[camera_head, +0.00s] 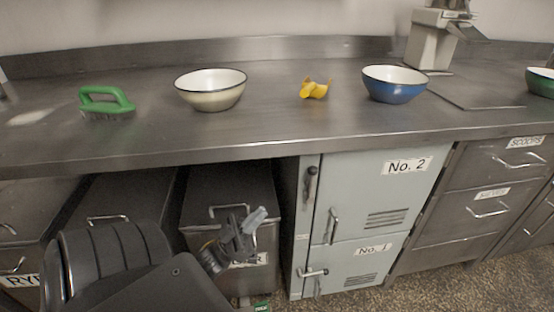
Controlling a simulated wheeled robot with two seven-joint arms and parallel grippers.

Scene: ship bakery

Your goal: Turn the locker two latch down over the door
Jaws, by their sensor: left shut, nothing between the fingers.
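The locker two door (350,188) is the upper pale blue-green door, labelled "No. 2", and it looks closed. Its dark latch (311,184) is on the frame to the left of the door and stands upright, not across the door. The door's bar handle (332,226) is just right of the frame. My left gripper (257,217) is shut and empty, left of the locker and lower than the latch, in front of a dark bin. It is apart from the latch. My right gripper is out of view.
The locker one door (340,270) is below, its latch (313,272) lying sideways over it. The steel counter (260,135) overhangs above, holding a green brush (106,100), cream bowl (211,92), yellow peel (314,90) and blue bowl (393,85). Drawers (490,190) stand right.

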